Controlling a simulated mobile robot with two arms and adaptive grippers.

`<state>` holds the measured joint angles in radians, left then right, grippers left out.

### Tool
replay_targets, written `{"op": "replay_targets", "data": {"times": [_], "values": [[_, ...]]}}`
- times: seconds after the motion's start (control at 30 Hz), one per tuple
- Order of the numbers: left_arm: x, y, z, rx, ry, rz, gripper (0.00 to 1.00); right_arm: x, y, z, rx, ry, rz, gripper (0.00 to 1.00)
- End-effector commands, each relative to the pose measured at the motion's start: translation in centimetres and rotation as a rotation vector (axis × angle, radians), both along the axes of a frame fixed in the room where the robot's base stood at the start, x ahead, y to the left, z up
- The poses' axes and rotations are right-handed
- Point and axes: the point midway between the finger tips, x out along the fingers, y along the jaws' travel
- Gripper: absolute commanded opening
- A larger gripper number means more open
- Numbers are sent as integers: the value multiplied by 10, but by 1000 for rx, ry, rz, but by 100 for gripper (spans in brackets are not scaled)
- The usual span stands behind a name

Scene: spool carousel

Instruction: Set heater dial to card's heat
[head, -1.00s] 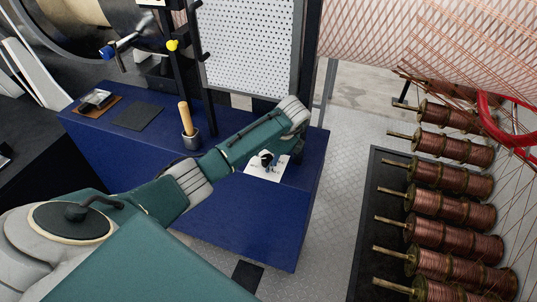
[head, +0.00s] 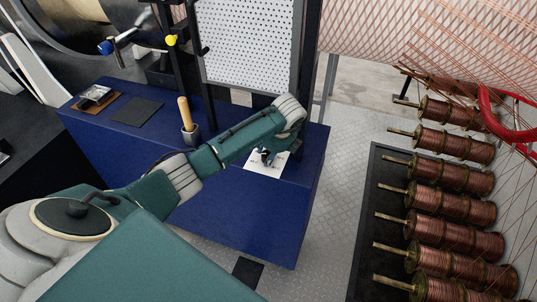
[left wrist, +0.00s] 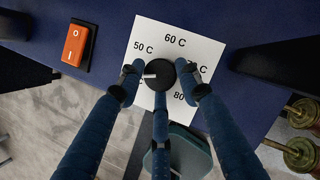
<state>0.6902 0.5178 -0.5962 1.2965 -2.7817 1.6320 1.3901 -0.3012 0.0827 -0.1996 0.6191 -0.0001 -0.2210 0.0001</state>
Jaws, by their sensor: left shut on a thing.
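The heater dial is a round black knob (left wrist: 158,75) with a white pointer mark, on a white scale plate (left wrist: 150,30). The plate reads 60 C at the top, 50 C at upper left and 80 at lower right; other labels are partly covered. The pointer points left, below 50 C, toward a label mostly hidden by a finger. My left gripper (left wrist: 160,78) is shut on the dial, fingers on both sides. In the head view my left gripper (head: 265,156) reaches down to the scale plate (head: 260,170). No readable card shows. My right gripper is out of view.
An orange rocker switch (left wrist: 76,48) sits left of the plate. The blue bench (head: 120,145) also bears a cup with a wooden handle (head: 187,118) and a dark square pad (head: 137,112). Copper spools (head: 455,210) stand in a rack at right.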

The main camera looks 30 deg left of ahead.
Motion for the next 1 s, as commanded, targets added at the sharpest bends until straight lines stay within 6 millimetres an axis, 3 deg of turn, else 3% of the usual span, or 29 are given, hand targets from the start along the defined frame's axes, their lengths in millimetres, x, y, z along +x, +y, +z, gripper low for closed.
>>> {"op": "replay_targets", "data": {"times": [1.0], "values": [[3, 11, 4, 12, -23, -938, 8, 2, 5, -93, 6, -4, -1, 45]]}}
